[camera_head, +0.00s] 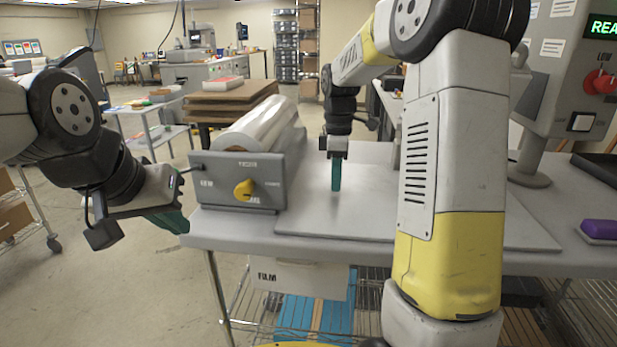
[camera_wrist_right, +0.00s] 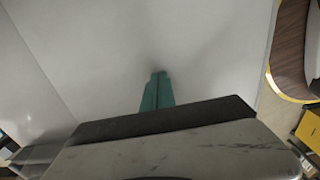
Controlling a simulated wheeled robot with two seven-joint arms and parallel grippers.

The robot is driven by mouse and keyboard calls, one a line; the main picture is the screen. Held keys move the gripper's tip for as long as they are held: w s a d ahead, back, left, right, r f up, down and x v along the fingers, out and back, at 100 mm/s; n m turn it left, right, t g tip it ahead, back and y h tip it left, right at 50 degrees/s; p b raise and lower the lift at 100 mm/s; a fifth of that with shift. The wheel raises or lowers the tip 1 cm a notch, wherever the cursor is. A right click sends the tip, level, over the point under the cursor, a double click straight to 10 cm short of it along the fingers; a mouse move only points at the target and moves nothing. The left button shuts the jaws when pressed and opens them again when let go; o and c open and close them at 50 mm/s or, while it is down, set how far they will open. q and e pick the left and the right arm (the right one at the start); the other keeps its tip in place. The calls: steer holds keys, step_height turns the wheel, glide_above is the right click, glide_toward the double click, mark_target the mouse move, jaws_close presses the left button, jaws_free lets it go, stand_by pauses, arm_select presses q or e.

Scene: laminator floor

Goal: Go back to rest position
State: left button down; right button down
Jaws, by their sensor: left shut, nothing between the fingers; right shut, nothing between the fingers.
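My left gripper (camera_head: 170,221) has green fingers and hangs at the left of the head view, just left of the table's front corner. It is shut and empty. My right gripper (camera_head: 336,177) points down over the grey plate on the table (camera_head: 255,232), with its green fingers shut and nothing between them. In the right wrist view the shut fingers (camera_wrist_right: 157,90) stand against the pale plate surface. Whether the tips touch the plate I cannot tell.
A laminator unit with a yellow knob (camera_head: 243,189) and a clear film roll (camera_head: 262,124) stands left on the table. A control panel with a red knob (camera_head: 598,82) stands at the right. A purple-topped block (camera_head: 599,229) lies at the right edge. Floor at the left is open.

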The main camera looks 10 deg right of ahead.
mark_target(321, 192)
steer(key=a, duration=0.2)
steer(key=w+a, duration=0.1)
steer(key=shift+a, duration=0.35)
steer(key=shift+a+r, duration=0.25)
steer(key=shift+a, duration=0.2)
steer(key=s+d+r+m+t+y, duration=0.1)
steer(key=s+r+m+t, duration=0.2)
steer(key=s+r+m, duration=0.6)
steer(key=s+f+m+t, duration=0.1)
steer(key=s+m, duration=0.1)
steer(key=s, duration=0.6)
steer(key=s+f+m+t+y, duration=0.1)
steer(key=s+m+t, duration=0.1)
steer(key=s, duration=0.5)
steer(key=shift+s+d+f+m, duration=0.2)
steer(key=shift+s+m, duration=0.2)
steer(key=shift+m, duration=0.3)
